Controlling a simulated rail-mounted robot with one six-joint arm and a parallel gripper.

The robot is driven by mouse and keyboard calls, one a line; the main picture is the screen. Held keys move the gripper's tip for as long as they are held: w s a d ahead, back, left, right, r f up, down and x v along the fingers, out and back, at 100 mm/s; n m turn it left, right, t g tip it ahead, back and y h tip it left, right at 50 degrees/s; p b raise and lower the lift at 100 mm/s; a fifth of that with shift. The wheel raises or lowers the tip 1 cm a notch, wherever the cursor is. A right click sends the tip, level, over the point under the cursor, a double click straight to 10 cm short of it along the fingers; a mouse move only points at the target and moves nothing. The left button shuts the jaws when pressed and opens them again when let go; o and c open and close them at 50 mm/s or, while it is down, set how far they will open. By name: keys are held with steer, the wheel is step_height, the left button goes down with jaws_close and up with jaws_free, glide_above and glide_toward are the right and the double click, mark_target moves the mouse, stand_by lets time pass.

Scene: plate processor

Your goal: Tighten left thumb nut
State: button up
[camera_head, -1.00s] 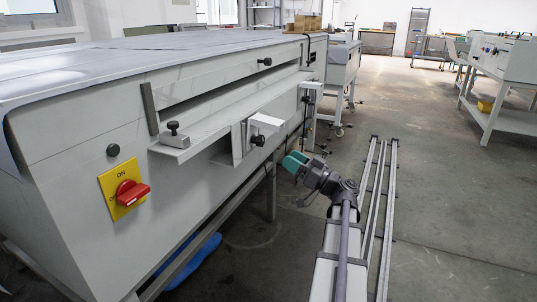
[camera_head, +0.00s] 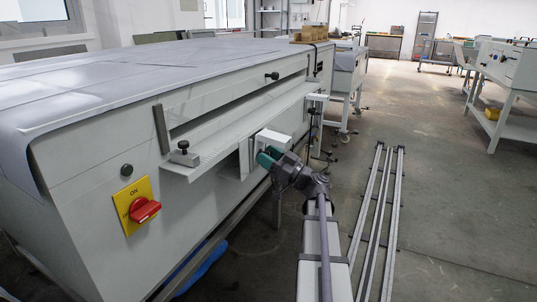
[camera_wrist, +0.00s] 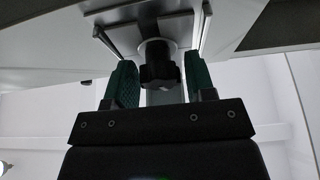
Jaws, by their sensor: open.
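A black lobed thumb nut (camera_wrist: 158,62) hangs below a light metal bracket in the wrist view. My gripper (camera_wrist: 160,80), with two green fingers, is open around it, one finger on each side. Gaps show between the nut and both fingers. In the head view my gripper (camera_head: 266,158) is at the white bracket (camera_head: 273,139) on the machine's front, and hides the nut there. I cannot tell from the views whether this nut counts as the left one.
The machine's front ledge (camera_head: 215,155) carries a small block with a black knob (camera_head: 184,147). A red switch (camera_head: 144,210) on a yellow plate is at the left. Another black knob (camera_head: 272,76) sits higher up. Floor rails (camera_head: 378,215) run to the right, with open floor beyond.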

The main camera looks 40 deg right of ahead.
steer(key=c, duration=0.6)
steer(key=m+h, duration=0.1)
steer(key=m, duration=0.1)
steer(key=shift+s+a+m+h, duration=0.1)
steer(key=shift+m+h, duration=0.2)
steer(key=shift+m, duration=0.1)
steer(key=shift+c, duration=0.2)
steer(key=shift+m+t+h, duration=0.4)
steer(key=shift+m+h, duration=0.1)
steer(key=shift+m, duration=0.4)
steer(key=o, duration=0.6)
steer(key=shift+o, duration=0.2)
